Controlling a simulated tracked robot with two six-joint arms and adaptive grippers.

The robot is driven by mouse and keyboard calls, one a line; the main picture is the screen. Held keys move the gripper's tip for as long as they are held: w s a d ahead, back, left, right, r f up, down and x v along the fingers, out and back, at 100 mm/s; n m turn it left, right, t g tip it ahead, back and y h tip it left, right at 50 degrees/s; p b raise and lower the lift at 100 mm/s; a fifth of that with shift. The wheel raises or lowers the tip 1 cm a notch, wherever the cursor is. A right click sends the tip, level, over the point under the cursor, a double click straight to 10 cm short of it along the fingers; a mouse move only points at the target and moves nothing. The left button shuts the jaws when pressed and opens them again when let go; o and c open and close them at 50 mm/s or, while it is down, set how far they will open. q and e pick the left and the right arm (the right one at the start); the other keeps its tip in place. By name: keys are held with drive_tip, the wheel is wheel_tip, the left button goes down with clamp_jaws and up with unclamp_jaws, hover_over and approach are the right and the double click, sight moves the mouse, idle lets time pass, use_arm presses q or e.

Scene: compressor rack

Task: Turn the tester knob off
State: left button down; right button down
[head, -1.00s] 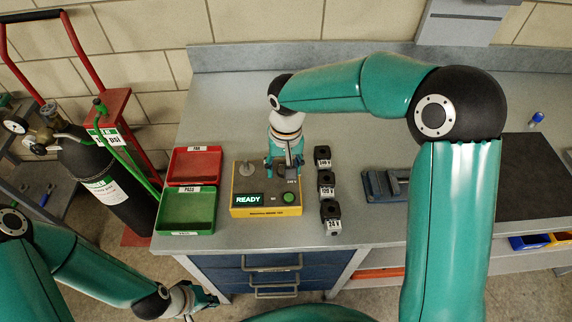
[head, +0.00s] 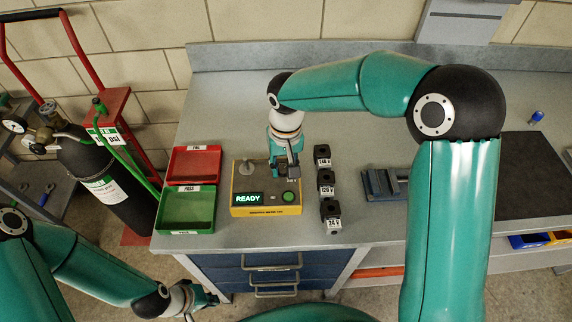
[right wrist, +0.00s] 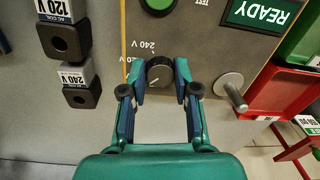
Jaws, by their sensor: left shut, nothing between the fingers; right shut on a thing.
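The yellow tester (head: 237,211) with a grey top stands on the bench, its display (head: 249,198) lit green with READY. Its black selector knob (right wrist: 160,74) sits between my right fingertips in the right wrist view, near printed 240 V and 120 marks. My right gripper (head: 291,171) is shut on the knob from above and mostly hides it in the head view. Which mark the knob points to is hard to tell. My left gripper (head: 207,298) is shut and empty, low in front of the bench.
Several black coils (head: 327,177) stand in a row right of the tester. A metal post (right wrist: 230,88) rises from the tester top beside my right finger. A red tray (head: 194,163) and a green tray (head: 187,209) lie left. A vise (head: 380,184) sits further right.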

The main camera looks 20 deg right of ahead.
drive_tip(key=n, duration=0.4)
drive_tip(key=shift+n, duration=2.6)
drive_tip(key=c, duration=0.9)
unclamp_jaws()
drive_tip(key=shift+o, duration=0.2)
drive_tip(key=shift+r, duration=0.1)
